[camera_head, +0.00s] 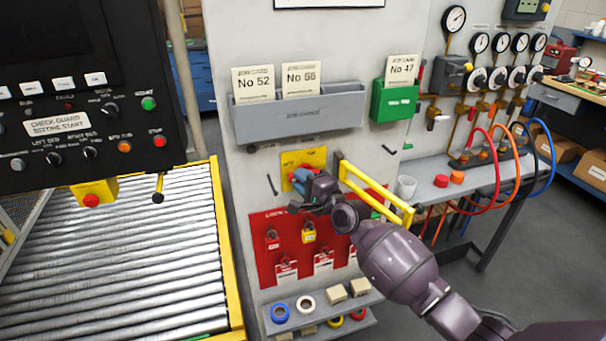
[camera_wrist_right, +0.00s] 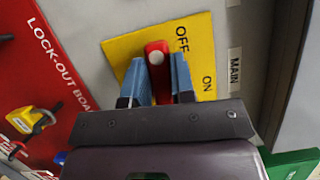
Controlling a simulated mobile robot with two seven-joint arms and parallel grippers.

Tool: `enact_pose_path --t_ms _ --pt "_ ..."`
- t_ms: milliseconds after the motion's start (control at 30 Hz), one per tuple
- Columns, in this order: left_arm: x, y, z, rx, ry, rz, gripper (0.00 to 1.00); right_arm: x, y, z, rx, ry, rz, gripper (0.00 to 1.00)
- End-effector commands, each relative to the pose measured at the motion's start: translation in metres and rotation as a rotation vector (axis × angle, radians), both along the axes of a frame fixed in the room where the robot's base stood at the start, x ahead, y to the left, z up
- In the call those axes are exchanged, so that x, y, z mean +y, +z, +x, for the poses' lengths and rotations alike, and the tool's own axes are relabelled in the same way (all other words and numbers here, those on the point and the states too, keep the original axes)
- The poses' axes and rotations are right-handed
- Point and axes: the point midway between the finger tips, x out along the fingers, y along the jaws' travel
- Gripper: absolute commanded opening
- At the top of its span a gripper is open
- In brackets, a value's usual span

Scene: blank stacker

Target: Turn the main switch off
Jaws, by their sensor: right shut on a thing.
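The main switch is a yellow plate (camera_head: 318,157) on the grey panel, marked OFF and ON, with a red handle (camera_wrist_right: 157,50). The plate (camera_wrist_right: 122,48) also shows in the right wrist view, beside a MAIN label (camera_wrist_right: 235,72). My right gripper (camera_head: 303,184) is at the plate. In the wrist view its blue fingers (camera_wrist_right: 160,82) are shut on the red handle, one on each side. The gripper hides the lower part of the handle and plate, so I cannot tell the exact handle angle. My left gripper is not in view.
A yellow rail (camera_head: 372,190) sticks out just right of the switch. The red lock-out board (camera_head: 262,250) with padlocks is below, and a grey card holder (camera_head: 300,115) above. A roller conveyor (camera_head: 110,260) is at left; hoses (camera_head: 485,190) hang at right.

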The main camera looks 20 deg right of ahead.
Motion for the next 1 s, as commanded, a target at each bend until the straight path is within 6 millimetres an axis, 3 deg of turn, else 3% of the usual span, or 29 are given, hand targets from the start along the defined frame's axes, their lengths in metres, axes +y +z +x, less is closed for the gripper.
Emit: enact_pose_path --t_ms 200,800,833,967,1000 --pt "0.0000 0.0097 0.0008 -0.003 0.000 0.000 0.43 0.0003 -0.0003 -0.0001 -0.003 0.000 -0.079 0.00" --pt "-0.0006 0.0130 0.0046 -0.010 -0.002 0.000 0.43 0.0002 -0.0027 -0.0001 -0.005 0.000 -0.117 0.00" --pt "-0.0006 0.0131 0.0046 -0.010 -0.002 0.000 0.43 0.0002 -0.0027 -0.0001 -0.005 0.000 -0.117 0.28" --pt "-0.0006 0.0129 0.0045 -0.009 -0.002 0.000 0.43 0.0002 -0.0026 -0.0001 -0.004 0.000 -0.116 0.48" --pt "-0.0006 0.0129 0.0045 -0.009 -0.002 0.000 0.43 0.0002 -0.0026 -0.0001 -0.004 0.000 -0.115 0.49"
